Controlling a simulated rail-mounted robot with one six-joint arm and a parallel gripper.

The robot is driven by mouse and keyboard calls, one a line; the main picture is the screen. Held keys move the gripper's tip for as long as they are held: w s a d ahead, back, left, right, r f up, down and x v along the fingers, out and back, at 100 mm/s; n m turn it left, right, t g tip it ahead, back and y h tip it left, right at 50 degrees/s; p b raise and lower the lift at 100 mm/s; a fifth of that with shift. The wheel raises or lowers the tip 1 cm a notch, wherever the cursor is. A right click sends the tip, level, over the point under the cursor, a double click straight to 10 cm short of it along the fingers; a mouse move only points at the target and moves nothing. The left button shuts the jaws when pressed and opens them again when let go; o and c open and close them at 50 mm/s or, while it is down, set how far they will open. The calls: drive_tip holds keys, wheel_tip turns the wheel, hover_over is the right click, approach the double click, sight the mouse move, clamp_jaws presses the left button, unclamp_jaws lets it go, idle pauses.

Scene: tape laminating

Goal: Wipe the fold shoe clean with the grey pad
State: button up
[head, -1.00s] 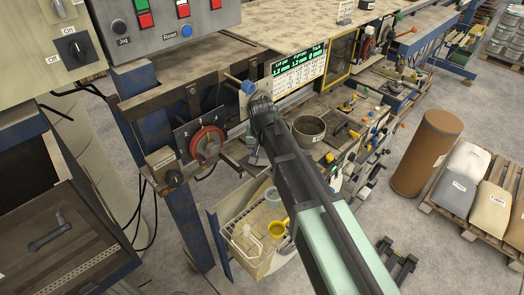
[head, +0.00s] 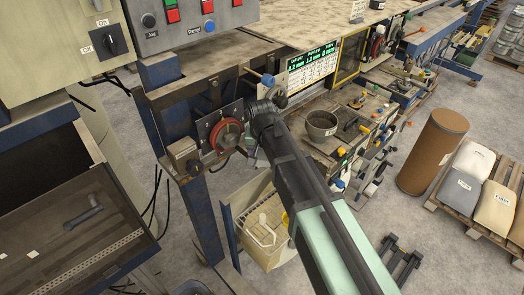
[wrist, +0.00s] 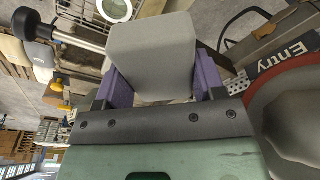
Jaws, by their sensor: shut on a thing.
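In the wrist view my gripper (wrist: 160,82) has its purple fingers shut on a grey block-shaped pad (wrist: 150,55). The pad sticks out beyond the fingers, and its contact with anything beyond cannot be seen. In the head view the end of my arm is beside the red-rimmed dial at the machine's front; the gripper and pad are hidden there. I cannot pick out the fold shoe for certain in either view.
The red-rimmed dial (head: 226,135) sits close left of my arm's end. A sign reading Entry (wrist: 288,50) is close at the right in the wrist view. A grey pot (head: 321,125) stands on the bench. A pale bin (head: 265,232) hangs below.

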drive_tip(key=shift+w+d+r+p, duration=0.1)
drive_tip(key=shift+d+r+p, duration=0.05)
drive_tip(key=shift+r+p, duration=0.35)
drive_tip(key=shift+w+d+r+p, duration=0.15)
drive_tip(key=shift+r+p, duration=0.1)
drive_tip(key=shift+r, duration=0.35)
wheel_tip(320, 180, up, 4)
drive_tip(key=p, duration=0.4)
drive_tip(key=shift+a+r, duration=0.1)
drive_tip(key=shift+r, duration=0.15)
